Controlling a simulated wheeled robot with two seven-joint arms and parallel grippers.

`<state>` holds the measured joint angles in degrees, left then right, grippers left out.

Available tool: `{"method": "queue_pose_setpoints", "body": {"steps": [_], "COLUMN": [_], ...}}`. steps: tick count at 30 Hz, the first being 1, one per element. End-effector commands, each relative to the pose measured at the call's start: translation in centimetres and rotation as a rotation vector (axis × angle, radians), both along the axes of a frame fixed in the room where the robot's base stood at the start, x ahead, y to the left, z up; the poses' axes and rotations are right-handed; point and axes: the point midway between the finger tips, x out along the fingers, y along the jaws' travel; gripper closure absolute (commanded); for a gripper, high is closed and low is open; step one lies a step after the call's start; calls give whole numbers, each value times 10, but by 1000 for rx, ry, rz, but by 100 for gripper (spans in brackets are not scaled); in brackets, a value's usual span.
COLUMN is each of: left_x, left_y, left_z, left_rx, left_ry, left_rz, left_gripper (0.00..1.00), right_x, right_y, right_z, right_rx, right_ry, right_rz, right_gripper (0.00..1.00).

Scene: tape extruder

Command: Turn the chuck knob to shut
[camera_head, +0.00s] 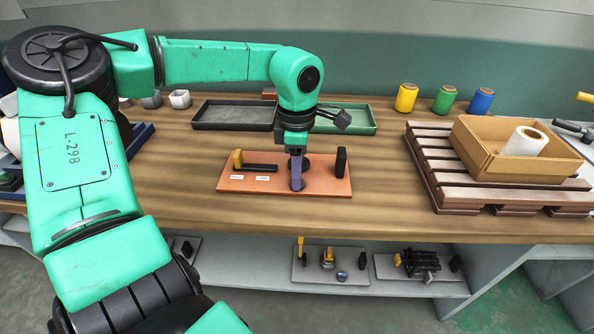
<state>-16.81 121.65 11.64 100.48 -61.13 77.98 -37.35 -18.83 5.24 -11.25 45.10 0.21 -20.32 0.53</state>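The tape extruder appears to be the orange-brown board (230,184) on the workbench. It carries a yellow piece (238,158) with a black bar at its left, a dark rounded part (320,165) in the middle and an upright black plate (341,162) at its right end. I cannot tell for sure which part is the chuck knob; the middle part is partly hidden by my gripper. My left gripper (297,183) points down over the middle of the board, close to the dark rounded part. Its fingers show edge-on, so their opening and any contact are unclear. My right gripper is out of view.
Behind the board stand a grey tray (235,115) and a green tray (360,121). Yellow, green and blue spools (481,101) stand at the back. A cardboard box (480,155) with a white roll sits on a pallet (450,192) at right. Bench right of the board is clear.

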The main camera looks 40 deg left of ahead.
Motion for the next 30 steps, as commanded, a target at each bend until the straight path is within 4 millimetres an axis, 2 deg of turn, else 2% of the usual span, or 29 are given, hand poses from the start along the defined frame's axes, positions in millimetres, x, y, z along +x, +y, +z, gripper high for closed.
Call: {"method": "queue_pose_setpoints", "body": {"steps": [1,2,3,11,14,18,27,30], "left_x": [0,0,0,0,1,1,1,0], "left_y": [0,0,0,0,0,0,0,0], "left_z": [0,0,0,0,7,36,123,139], "left_rx": [0,0,0,0,0,2,2,1], "left_ry": [0,0,0,0,-2,-6,-5,-2], "left_rz": [0,0,0,1,1,0,1,2], "left_gripper": [45,34,30,30,30,30,30,30], "right_x": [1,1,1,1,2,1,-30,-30], "right_y": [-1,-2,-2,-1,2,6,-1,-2], "right_z": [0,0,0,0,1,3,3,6], "right_rx": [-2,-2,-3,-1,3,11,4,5], "right_ry": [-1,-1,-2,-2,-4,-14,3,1], "right_rz": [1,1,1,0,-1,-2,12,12], "right_gripper": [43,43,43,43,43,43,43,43]}}
